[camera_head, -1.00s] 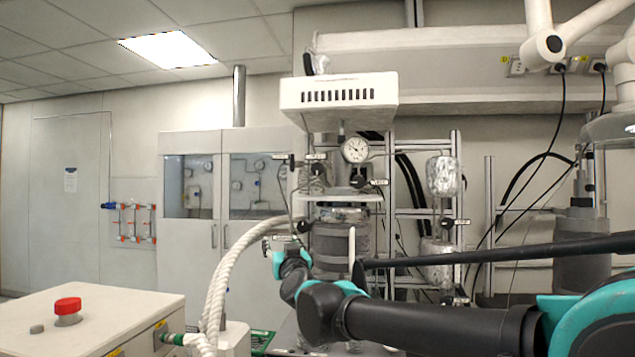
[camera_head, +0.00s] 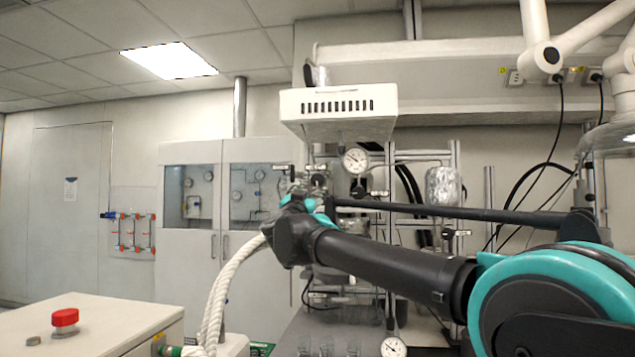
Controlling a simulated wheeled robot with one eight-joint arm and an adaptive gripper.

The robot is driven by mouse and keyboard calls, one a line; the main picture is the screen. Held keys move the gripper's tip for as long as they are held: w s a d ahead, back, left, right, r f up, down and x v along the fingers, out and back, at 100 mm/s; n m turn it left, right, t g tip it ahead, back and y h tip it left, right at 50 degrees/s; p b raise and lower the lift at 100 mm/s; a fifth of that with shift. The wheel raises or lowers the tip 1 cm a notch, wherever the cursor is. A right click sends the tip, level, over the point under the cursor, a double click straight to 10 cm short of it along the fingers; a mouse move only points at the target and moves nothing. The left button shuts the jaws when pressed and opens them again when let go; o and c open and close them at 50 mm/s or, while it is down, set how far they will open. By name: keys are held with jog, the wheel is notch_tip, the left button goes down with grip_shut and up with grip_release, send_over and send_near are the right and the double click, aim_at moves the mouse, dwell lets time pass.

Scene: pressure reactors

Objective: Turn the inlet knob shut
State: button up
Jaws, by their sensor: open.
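The reactor stand (camera_head: 450,190) is straight ahead, behind my arm. Black valve knobs with small tags show on it, one below the gauge (camera_head: 355,160) at the centre (camera_head: 358,187) and one at the right (camera_head: 447,233). The tags are too small to read, so I cannot tell which knob is the inlet knob. My gripper (camera_head: 305,183) is up at the left side of the reactor's upper piping, partly hidden by my own wrist. It is open, and I see nothing held in it. I cannot tell whether it touches a knob.
A white vented box (camera_head: 340,107) hangs above the reactor. A thick white hose (camera_head: 226,290) curves up at the left of the stand. A bench with a red button (camera_head: 65,318) is at the lower left. A second gauge (camera_head: 393,347) and glassware are low in front.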

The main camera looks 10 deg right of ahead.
aim_at(317, 181)
jog(key=x, duration=1)
jog(key=shift+c, duration=0.6)
jog(key=c, duration=1)
jog(key=shift+c, duration=0.2)
